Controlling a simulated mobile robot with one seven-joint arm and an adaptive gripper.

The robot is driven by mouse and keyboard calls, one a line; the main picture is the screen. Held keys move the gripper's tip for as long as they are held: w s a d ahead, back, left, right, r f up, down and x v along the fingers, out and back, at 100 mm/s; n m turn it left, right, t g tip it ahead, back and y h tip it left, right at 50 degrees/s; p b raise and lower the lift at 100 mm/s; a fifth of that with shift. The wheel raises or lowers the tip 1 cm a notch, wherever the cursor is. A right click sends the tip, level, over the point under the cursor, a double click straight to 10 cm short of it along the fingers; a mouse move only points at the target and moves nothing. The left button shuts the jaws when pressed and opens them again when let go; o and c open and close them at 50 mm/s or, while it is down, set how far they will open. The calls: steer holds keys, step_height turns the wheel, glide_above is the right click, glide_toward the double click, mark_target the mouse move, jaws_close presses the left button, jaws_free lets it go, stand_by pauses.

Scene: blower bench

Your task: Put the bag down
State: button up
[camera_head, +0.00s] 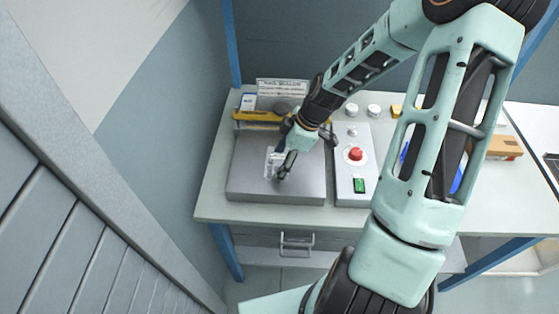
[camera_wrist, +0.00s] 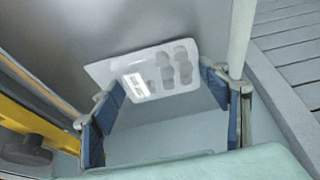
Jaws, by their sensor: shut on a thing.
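A small clear bag (camera_head: 272,160) with a white label and grey pieces inside is at my gripper (camera_head: 284,166), over the grey metal plate (camera_head: 250,188) of the bench machine. In the wrist view the bag (camera_wrist: 155,72) spans between the blue finger pads of my gripper (camera_wrist: 160,90), which is shut on it. Grey metal surface shows behind the bag. Whether the bag touches the plate is hard to tell. The fingers and wrist partly hide it in the head view.
A yellow bar (camera_head: 252,115) runs along the plate's back edge, with a sign (camera_head: 282,87) behind it. A control box (camera_head: 352,185) with a red button (camera_head: 355,153) and green switch stands right of the plate. A cardboard box (camera_head: 503,146) sits farther right. The plate's front is clear.

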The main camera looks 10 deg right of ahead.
steer(key=o, duration=1.3)
steer(key=shift+f, duration=0.1)
steer(key=shift+d+r, duration=0.2)
steer(key=shift+r, duration=0.35)
steer(key=v, duration=1.1)
